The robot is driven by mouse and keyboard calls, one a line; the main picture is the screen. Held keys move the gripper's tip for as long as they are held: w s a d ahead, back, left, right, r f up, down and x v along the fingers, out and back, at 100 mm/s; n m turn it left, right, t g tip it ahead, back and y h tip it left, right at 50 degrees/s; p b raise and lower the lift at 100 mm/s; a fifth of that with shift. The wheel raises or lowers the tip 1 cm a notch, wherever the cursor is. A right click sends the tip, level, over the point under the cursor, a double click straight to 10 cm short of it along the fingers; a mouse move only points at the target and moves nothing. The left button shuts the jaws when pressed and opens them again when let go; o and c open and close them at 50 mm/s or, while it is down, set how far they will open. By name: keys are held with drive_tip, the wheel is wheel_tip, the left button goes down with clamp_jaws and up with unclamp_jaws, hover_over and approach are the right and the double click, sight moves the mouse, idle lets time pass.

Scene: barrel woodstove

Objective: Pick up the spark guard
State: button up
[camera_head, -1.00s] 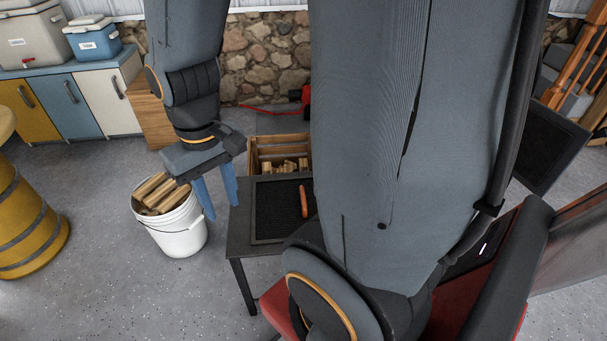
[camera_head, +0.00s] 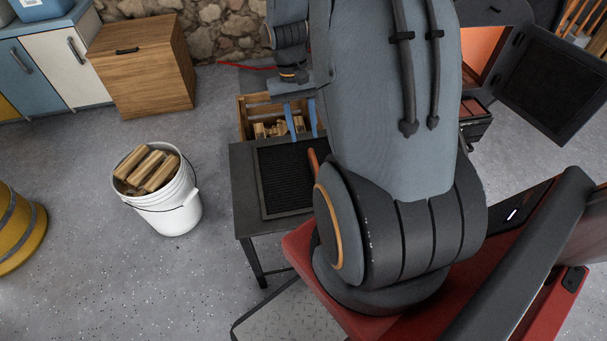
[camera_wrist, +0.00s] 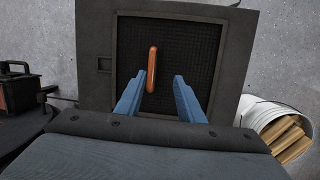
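A black mesh panel with a dark rim, which I take to be the spark guard (camera_head: 272,180), lies flat on a small dark table (camera_head: 243,190). A long orange handle (camera_head: 313,162) shows at its right side, partly hidden by my arm. In the wrist view the spark guard (camera_wrist: 188,45) lies ahead of the fingers, with its orange handle (camera_wrist: 152,55) upright in the picture, nearer the left finger. My gripper (camera_head: 301,108) has two blue fingers spread apart with nothing between them. In the wrist view my gripper (camera_wrist: 158,76) appears above the panel, apart from the handle.
A wooden crate of split wood (camera_head: 243,118) stands behind the table. A white bucket of wood (camera_head: 170,210) stands left on the floor. An open dark stove door (camera_head: 550,85) is at the right, beside the stove's orange interior (camera_head: 482,50). Floor between bucket and cabinets is clear.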

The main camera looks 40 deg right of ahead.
drive_tip(key=shift+m, duration=0.5)
drive_tip(key=d+f, duration=0.1)
drive_tip(key=f, duration=0.1)
drive_tip(key=d+f, duration=0.2)
drive_tip(key=shift+s+d+f+b, duration=0.15)
drive_tip(key=shift+d+f+b, duration=0.05)
drive_tip(key=shift+d+b, duration=0.1)
drive_tip(key=x, duration=0.7)
drive_tip(key=shift+a+f, duration=0.3)
drive_tip(key=shift+a, duration=0.1)
clamp_jaws()
